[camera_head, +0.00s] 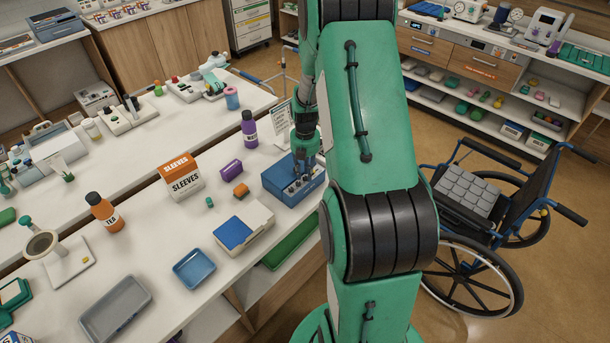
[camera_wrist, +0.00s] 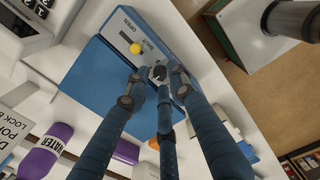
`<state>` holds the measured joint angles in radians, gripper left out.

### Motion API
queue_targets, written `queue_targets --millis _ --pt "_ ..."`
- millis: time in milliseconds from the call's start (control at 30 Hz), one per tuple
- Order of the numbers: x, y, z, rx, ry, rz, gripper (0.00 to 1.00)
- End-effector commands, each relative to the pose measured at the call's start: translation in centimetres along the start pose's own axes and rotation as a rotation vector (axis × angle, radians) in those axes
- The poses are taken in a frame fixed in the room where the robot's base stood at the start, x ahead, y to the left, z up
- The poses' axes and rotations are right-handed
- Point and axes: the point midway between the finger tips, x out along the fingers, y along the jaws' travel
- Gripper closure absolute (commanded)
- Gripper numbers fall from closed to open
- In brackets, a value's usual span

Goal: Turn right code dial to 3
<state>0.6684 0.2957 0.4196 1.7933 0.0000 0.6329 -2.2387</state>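A blue lock box (camera_head: 283,184) stands near the right edge of the white table, with several small dials on its top. My gripper (camera_head: 305,152) reaches down over it. In the wrist view the blue box (camera_wrist: 95,80) fills the upper middle, with a yellow knob (camera_wrist: 136,48) beside a slot marked OPEN. My gripper's blue fingers (camera_wrist: 158,80) come together around a small grey dial (camera_wrist: 158,72). Whether they touch it is unclear. The other dials are hidden behind the fingers, and no dial number is readable.
A purple bottle (camera_head: 249,128) stands just behind the box, beside a printed card (camera_head: 281,120). A wheelchair (camera_head: 470,215) stands on the floor at right.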

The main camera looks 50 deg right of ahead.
Motion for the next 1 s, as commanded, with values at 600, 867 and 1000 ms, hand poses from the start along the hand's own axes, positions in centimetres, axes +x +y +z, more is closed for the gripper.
queue_targets --millis 600,867,1000 --pt "0.71 0.0 0.0 0.0 0.0 0.0 1.0" --pt "0.67 -0.01 -0.02 0.027 0.0 0.0 1.0" --pt "0.62 -0.05 -0.04 0.102 0.001 -0.001 1.0"
